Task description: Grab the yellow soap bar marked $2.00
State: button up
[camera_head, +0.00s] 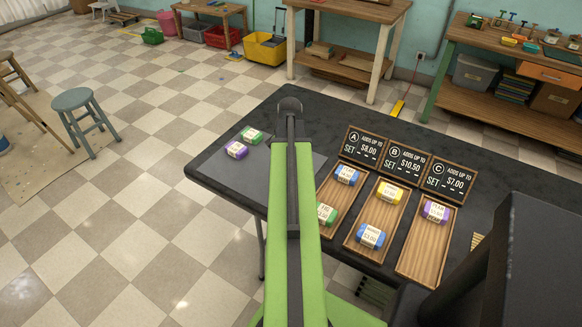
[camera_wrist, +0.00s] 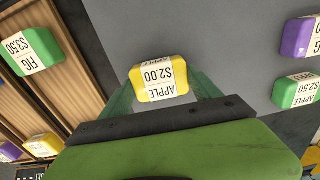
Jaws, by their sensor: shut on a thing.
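The yellow soap bar (camera_wrist: 160,92), with a white label reading APPLE $2.00, sits between the two green fingers of my gripper (camera_wrist: 163,88) in the wrist view. The fingers are shut on its sides. Behind the bar is the plain grey mat (camera_wrist: 225,35); I cannot tell whether the bar touches it. In the head view my arm hides the gripper and this bar. Another yellow bar (camera_head: 389,192) lies in the tray under sign B (camera_head: 402,165).
Wooden trays hold a green bar marked FIG $3.50 (camera_wrist: 34,50), blue bars (camera_head: 347,175) (camera_head: 370,236) and a purple bar (camera_head: 435,212). A green bar (camera_head: 251,135) and a purple bar (camera_head: 236,150) lie on the mat.

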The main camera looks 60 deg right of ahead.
notch_tip(320, 180, up, 4)
jog(key=p, duration=0.2)
jog(key=shift+f+p, duration=0.15)
jog(key=shift+p, duration=0.25)
jog(key=s+d+r+p, duration=0.5)
jog(key=s+r+p, duration=0.1)
jog(key=s, duration=0.4)
jog(key=shift+s, duration=0.3)
